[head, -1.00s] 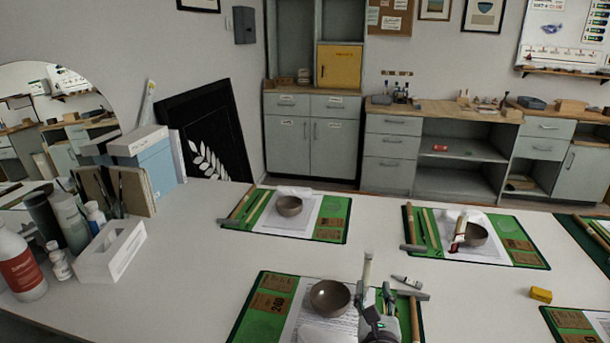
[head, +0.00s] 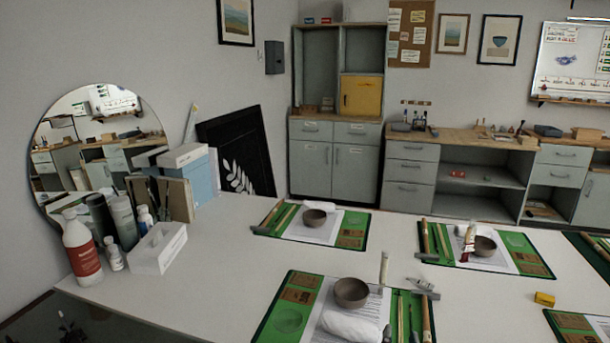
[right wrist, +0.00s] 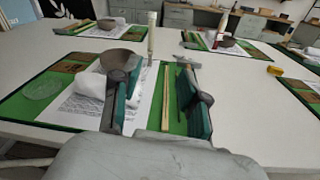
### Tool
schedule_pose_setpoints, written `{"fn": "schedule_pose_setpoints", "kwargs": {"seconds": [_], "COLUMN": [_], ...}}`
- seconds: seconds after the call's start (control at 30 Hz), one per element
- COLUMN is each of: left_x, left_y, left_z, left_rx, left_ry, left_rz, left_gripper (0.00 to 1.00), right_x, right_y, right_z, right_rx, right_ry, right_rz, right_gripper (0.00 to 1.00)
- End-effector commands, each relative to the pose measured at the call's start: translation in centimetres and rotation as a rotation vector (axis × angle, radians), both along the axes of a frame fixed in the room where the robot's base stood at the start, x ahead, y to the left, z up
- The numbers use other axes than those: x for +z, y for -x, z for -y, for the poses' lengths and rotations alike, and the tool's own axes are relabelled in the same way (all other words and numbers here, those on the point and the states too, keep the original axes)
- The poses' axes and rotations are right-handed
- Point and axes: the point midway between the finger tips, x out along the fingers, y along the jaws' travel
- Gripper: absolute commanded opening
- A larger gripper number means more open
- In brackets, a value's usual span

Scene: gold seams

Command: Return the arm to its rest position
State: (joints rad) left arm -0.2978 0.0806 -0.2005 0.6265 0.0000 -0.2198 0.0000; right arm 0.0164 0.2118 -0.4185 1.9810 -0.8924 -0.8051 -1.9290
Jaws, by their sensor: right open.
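My right gripper (right wrist: 158,98) is open in the right wrist view, with nothing held between its fingers. Its fingers stand in front of the nearest green mat (right wrist: 45,98). Only a small dark part of it (head: 387,334) shows at the bottom of the head view, beside that mat's sticks. My left gripper is not in view. On the mat stands a brown bowl (head: 351,292), partly hidden by a finger in the wrist view (right wrist: 116,60). A rolled white cloth (head: 350,327) lies in front of the bowl.
A pale upright tube (head: 384,268) stands behind the mat. Two more mats with bowls (head: 314,217) (head: 485,246) lie farther back. A yellow block (head: 544,299) sits at right. Bottles (head: 80,248) and a white box (head: 158,248) stand at left. The left-middle tabletop is clear.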

Motion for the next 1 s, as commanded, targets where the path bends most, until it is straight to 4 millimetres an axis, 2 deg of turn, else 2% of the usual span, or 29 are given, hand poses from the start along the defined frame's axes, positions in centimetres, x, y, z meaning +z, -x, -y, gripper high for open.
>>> {"fn": "schedule_pose_setpoints", "kwargs": {"seconds": [0.27,0.47,0.57,0.7,0.8,1.0], "left_x": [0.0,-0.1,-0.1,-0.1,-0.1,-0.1], "left_y": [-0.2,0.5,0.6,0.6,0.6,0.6], "left_z": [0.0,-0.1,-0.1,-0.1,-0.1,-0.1], "left_rx": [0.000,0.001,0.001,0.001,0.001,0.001], "left_ry": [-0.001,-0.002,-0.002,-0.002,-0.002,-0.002], "left_rz": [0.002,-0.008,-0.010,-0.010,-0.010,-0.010], "left_gripper": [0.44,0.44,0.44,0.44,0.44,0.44], "right_x": [-3.2,-6.9,-9.3,-12.3,-13.4,-14.3], "right_y": [3.0,7.2,10.7,16.5,19.7,24.7], "right_z": [1.7,3.1,3.6,3.7,3.3,2.6], "right_rx": [-0.115,-0.297,-0.466,-0.778,-0.970,-1.294], "right_ry": [-0.393,-0.838,-1.140,-1.560,-1.755,-1.999], "right_rz": [-0.066,-0.131,-0.167,-0.191,-0.186,-0.153], "right_gripper": [0.44,0.44,0.44,0.44,0.44,0.44]}}
